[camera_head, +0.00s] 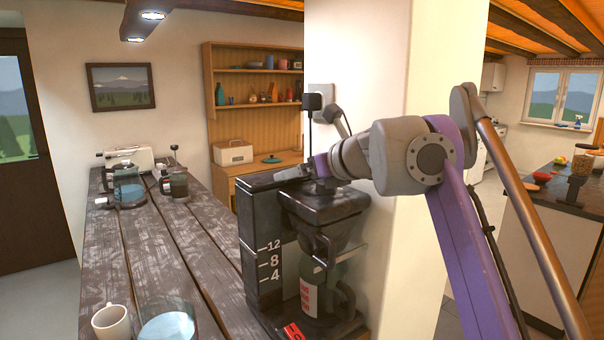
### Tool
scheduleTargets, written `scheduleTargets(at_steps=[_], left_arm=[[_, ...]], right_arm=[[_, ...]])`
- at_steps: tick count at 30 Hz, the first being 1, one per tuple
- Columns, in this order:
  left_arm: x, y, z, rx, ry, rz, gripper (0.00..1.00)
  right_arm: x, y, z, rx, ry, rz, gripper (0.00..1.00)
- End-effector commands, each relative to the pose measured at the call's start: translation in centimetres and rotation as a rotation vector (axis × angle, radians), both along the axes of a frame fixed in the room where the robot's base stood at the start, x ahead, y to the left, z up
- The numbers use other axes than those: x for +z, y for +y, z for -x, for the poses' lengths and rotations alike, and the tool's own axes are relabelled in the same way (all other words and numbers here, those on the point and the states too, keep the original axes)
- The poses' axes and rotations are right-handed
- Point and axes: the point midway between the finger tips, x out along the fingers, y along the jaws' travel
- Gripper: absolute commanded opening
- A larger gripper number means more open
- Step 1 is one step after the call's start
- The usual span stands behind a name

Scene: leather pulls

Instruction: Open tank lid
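A black coffee maker (262,232) stands at the right end of the dark plank table, with white marks 12, 8 and 4 on its water tank side. The flat top (262,181) over the tank looks level and closed; its lid edge is hard to make out. My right arm comes in from the right, and its gripper (316,172) is at the top of the coffee maker, close to the rear of that top. The fingers are small and dark against the machine, so their opening and any contact are unclear. My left gripper is not in view.
A white mug (111,322) and a glass vessel with blue liquid (168,327) stand at the table's near edge. A white wall pillar (356,62) rises close behind the coffee maker. The middle of the table (170,245) is clear.

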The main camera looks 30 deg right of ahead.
Motion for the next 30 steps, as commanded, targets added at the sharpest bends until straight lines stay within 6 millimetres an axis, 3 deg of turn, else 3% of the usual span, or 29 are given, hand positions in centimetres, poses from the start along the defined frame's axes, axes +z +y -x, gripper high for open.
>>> scheduleTargets(at_steps=[9,25,26,30], left_arm=[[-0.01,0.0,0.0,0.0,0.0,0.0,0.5],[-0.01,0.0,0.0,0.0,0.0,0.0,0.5],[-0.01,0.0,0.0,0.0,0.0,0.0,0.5],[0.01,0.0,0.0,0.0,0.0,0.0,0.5]], right_arm=[[-0.13,0.0,-0.28,0.0,0.0,0.0,1.0],[-0.11,0.01,-0.25,0.0,0.0,0.0,0.05],[-0.11,0.01,-0.25,0.0,0.0,0.0,0.0],[-0.09,0.01,-0.25,0.0,0.0,0.0,0.0]])
